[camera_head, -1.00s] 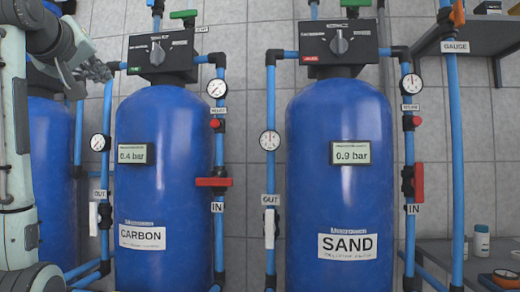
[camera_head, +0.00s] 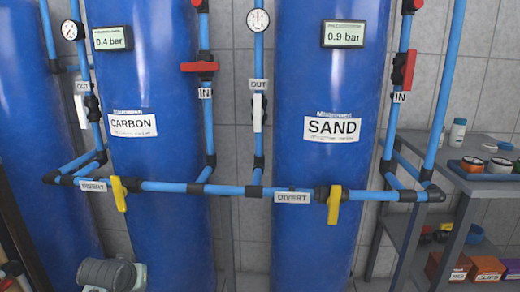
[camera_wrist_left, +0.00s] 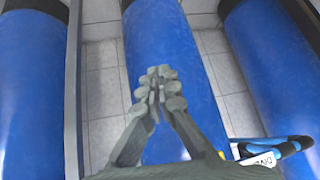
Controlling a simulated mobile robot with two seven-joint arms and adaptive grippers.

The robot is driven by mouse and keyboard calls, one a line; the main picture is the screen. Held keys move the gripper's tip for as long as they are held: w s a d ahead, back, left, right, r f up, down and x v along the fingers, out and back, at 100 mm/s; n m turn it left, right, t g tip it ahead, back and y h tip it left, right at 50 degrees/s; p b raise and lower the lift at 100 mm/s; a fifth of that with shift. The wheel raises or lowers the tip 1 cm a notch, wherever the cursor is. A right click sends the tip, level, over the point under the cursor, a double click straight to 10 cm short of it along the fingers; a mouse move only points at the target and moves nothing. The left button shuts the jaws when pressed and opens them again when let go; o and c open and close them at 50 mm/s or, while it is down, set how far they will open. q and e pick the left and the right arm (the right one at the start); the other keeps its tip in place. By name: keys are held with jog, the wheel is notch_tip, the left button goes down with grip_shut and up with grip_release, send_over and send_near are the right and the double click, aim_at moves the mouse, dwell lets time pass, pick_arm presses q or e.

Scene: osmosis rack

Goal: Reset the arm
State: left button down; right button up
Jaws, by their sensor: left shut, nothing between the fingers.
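My left gripper (camera_wrist_left: 158,88) shows in the left wrist view with its fingers together and nothing between them. It is in front of a blue tank (camera_wrist_left: 160,45), and no contact with it shows. My right gripper is in neither view.
The CARBON tank (camera_head: 150,200) and SAND tank (camera_head: 318,190) stand behind blue pipes. Yellow divert handles (camera_head: 118,193) (camera_head: 334,204) stick out in front. A grey shelf (camera_head: 480,182) with jars and boxes is at right. The wall shows between the tanks.

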pick_arm(q)
jog(key=s+d+f+m+g, duration=0.1)
jog(key=s+f+g, duration=0.1)
jog(key=s+f, duration=0.8)
jog(key=s+d+f+m+g, duration=0.1)
jog(key=s+f+m+g, duration=0.1)
jog(key=s+f, duration=0.8)
jog(key=s+g, duration=0.1)
jog(key=s, duration=0.6)
jog(key=shift+s+d+f+h, duration=0.25)
jog(key=shift+s+d+h, duration=0.05)
jog(key=shift+s+d, duration=0.05)
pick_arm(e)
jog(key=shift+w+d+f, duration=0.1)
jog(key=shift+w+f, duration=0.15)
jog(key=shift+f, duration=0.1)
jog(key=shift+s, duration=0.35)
